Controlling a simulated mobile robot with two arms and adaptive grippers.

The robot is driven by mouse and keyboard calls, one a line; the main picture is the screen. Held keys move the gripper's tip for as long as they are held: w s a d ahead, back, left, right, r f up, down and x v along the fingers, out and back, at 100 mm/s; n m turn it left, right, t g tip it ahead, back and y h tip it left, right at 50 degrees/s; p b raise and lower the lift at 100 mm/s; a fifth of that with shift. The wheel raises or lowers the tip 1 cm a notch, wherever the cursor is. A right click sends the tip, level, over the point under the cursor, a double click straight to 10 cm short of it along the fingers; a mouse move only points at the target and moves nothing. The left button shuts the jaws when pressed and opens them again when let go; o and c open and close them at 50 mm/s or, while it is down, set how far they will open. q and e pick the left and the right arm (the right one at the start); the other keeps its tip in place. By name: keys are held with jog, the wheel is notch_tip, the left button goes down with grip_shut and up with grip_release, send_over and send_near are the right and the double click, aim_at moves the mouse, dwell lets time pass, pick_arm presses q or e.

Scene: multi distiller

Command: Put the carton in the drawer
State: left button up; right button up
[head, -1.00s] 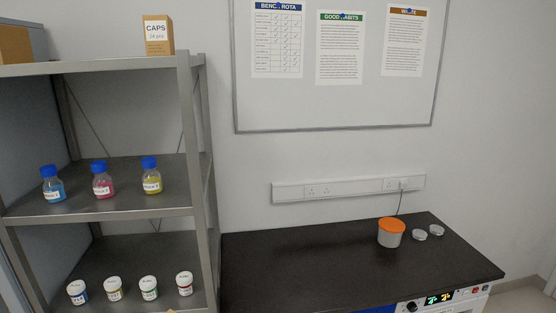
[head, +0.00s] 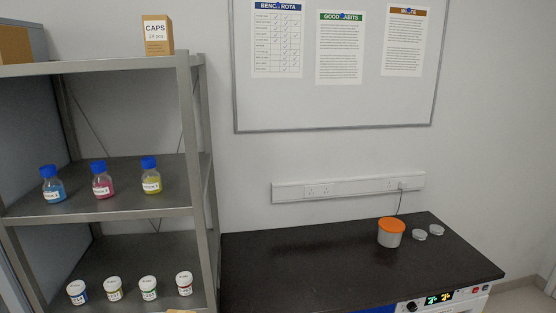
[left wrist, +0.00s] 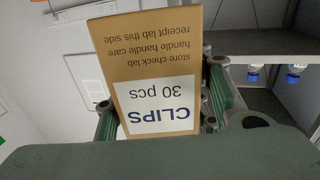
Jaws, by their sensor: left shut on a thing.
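A brown carton (left wrist: 155,50) labelled CLIPS, 30 pcs fills the middle of the left wrist view, its print upside down. My left gripper (left wrist: 165,105) is shut on this carton, with one green-padded finger on each side. Another carton (head: 157,35), labelled CAPS, stands on the top shelf of the rack in the head view. No drawer is clearly visible in these frames. My right gripper is in neither view.
A metal shelf rack (head: 105,214) at the left holds bottles with blue caps and several lidded jars. A dark bench (head: 290,257) carries a tub with an orange lid (head: 391,232) and two small dishes. Much of the bench top is bare.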

pick_arm(q)
jog(key=shift+w+r+n+y, duration=0.1)
jog(key=shift+r+n+y, duration=0.1)
jog(key=shift+n+y, duration=0.2)
notch_tip(320, 180, down, 10)
jog(key=b, duration=1)
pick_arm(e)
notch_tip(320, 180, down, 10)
pick_arm(q)
jog(key=s+f, duration=0.2)
jog(key=s, duration=0.6)
jog(key=shift+f, duration=0.4)
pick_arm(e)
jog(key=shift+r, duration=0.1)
